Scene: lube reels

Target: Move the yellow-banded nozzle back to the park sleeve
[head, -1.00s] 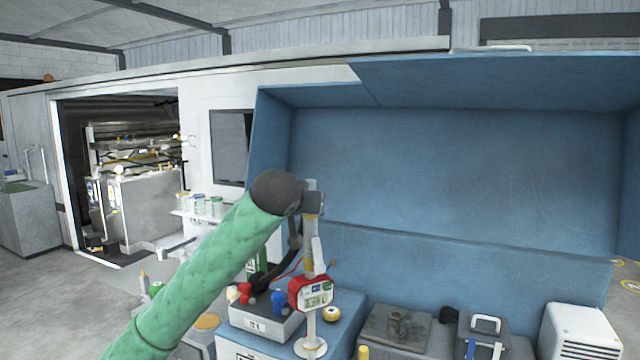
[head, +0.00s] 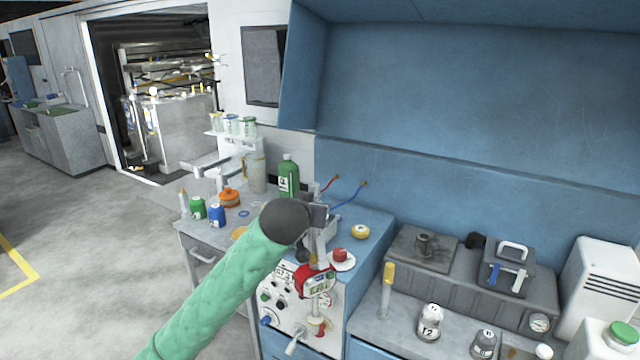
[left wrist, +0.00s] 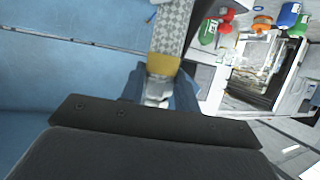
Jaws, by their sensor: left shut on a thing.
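My left gripper (head: 318,214) is shut on the yellow-banded nozzle and holds it above the front of the blue cabinet. The nozzle's yellow band (left wrist: 164,64) shows between the fingers in the left wrist view, with a grey checkered part beyond it. A pale upright post with a yellow top (head: 388,275) stands on the bench to the right. I cannot tell which thing is the park sleeve. My right gripper is not in view.
Green bottle (head: 288,176), orange pot (head: 229,197) and small green and blue bottles stand on the left bench. A red knob on a white disc (head: 341,259) and a yellow roll (head: 360,231) lie near the gripper. Labelled shakers (head: 430,320) stand right. Floor at left is clear.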

